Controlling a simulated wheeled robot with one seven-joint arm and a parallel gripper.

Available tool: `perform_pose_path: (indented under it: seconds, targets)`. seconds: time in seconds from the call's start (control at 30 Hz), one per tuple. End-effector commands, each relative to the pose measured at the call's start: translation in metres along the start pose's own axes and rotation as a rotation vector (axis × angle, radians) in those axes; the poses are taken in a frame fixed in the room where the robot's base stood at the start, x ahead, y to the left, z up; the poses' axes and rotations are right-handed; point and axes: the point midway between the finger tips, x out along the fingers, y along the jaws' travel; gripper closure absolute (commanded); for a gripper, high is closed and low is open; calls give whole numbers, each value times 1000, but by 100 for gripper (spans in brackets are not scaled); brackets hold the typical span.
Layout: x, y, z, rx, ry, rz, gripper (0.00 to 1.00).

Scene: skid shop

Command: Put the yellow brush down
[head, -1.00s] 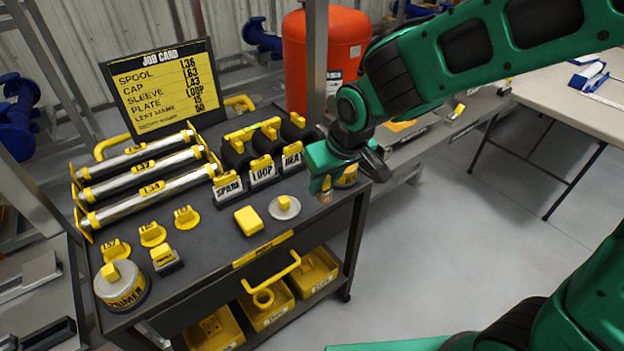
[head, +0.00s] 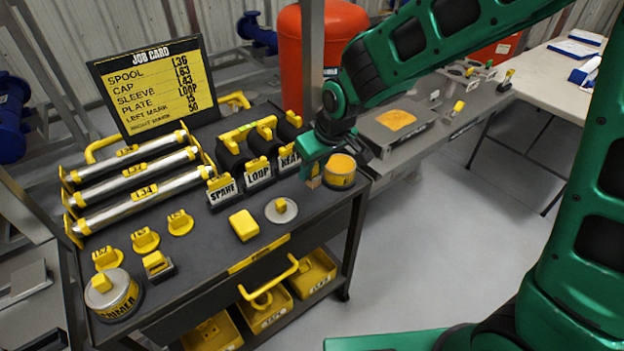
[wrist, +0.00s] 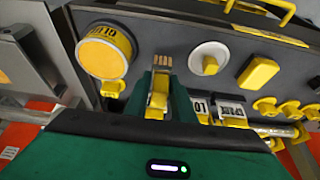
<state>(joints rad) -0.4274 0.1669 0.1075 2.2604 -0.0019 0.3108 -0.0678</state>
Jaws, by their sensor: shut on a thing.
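The yellow brush (wrist: 158,98) stands between my gripper's fingers, its pale bristles (wrist: 163,62) showing past the fingertips in the wrist view. My gripper (wrist: 160,90) is shut on it. In the head view my gripper (head: 315,162) is at the right end of the dark cart top (head: 215,255), just left of the yellow-topped can (head: 340,172). The brush's lower end (head: 314,183) shows below the fingers, close to the cart top. I cannot tell whether it touches. The can, labelled GLUE, is also in the wrist view (wrist: 105,52), beside the brush.
SPARE, LOOP and a third labelled holder (head: 257,175) stand close left of my gripper. A round grey disc with a yellow knob (head: 281,210) and a yellow block (head: 243,225) lie in front. Some bare cart top lies between them and my gripper.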

Motion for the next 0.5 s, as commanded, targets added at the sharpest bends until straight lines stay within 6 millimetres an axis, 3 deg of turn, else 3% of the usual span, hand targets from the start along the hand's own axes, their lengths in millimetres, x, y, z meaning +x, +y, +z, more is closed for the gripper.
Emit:
perform_pose_path:
  seconds: [0.5]
  targets:
    - [41,4,14,1,-1,1,100]
